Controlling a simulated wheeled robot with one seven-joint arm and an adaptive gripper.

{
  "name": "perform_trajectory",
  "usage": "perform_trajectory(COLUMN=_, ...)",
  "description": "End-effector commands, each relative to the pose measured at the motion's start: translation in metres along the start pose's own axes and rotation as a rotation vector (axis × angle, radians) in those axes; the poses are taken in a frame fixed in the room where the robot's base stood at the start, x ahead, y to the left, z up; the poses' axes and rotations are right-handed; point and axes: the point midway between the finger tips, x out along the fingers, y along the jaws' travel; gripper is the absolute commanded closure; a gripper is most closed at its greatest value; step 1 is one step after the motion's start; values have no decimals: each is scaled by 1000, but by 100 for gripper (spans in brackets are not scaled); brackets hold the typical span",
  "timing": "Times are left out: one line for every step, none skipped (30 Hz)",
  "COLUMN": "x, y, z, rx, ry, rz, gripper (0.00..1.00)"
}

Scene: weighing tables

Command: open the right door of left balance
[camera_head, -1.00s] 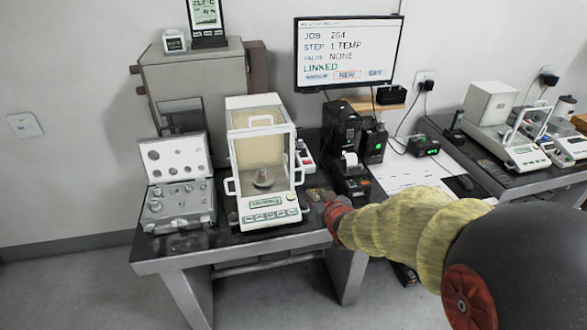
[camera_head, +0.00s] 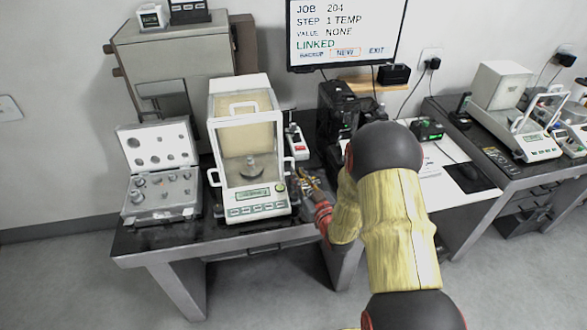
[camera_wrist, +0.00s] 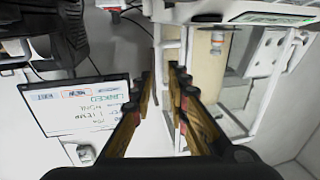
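The left balance (camera_head: 225,135) is a white draft-shield case on the table, with a glass front, a top handle and a green display below. A small weight (camera_head: 251,172) stands inside. Its right door appears shut, seen edge-on, with a white side handle (camera_head: 291,165) projecting. My gripper (camera_head: 306,180) is just right of this handle, partly hidden by my arm. In the wrist view, my gripper (camera_wrist: 164,78) is open, its two fingers apart with the balance's white frame (camera_wrist: 173,50) beyond the tips. I cannot tell whether the fingers touch the handle.
A weight case (camera_head: 160,212) stands open left of the balance. A black printer (camera_head: 338,115) and a monitor (camera_head: 345,35) are behind and right. A second balance (camera_head: 500,85) stands on the right table. The table's front edge lies below my gripper.

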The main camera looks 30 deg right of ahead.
Motion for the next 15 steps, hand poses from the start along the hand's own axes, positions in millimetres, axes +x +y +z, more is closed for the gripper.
perform_trajectory(x=9, y=0, z=1, rx=-1, ry=1, rz=-1, gripper=84)
perform_trajectory(x=13, y=-1, z=2, rx=-1, ry=1, rz=-1, gripper=84)
perform_trajectory(x=19, y=-1, z=1, rx=-1, ry=1, rz=-1, gripper=84)
perform_trajectory(x=24, y=-1, z=1, rx=-1, ry=1, rz=-1, gripper=84)
perform_trajectory(x=27, y=0, z=1, rx=-1, ry=1, rz=-1, gripper=84)
perform_trajectory(x=31, y=0, z=1, rx=0, ry=1, rz=-1, gripper=84)
perform_trajectory(x=34, y=0, z=1, rx=0, ry=0, rz=0, gripper=84)
perform_trajectory(x=36, y=0, z=1, rx=0, ry=-1, rz=0, gripper=84)
perform_trajectory(x=39, y=0, z=1, rx=0, ry=-1, rz=1, gripper=84)
perform_trajectory(x=41, y=0, z=1, rx=0, ry=-1, rz=1, gripper=84)
perform_trajectory(x=42, y=0, z=0, rx=0, ry=0, rz=1, gripper=84)
perform_trajectory(x=43, y=0, z=0, rx=0, ry=0, rz=1, gripper=84)
perform_trajectory(x=44, y=0, z=0, rx=1, ry=0, rz=1, gripper=84)
perform_trajectory(x=44, y=0, z=0, rx=0, ry=0, rz=1, gripper=84)
perform_trajectory(x=44, y=0, z=0, rx=1, ry=0, rz=1, gripper=84)
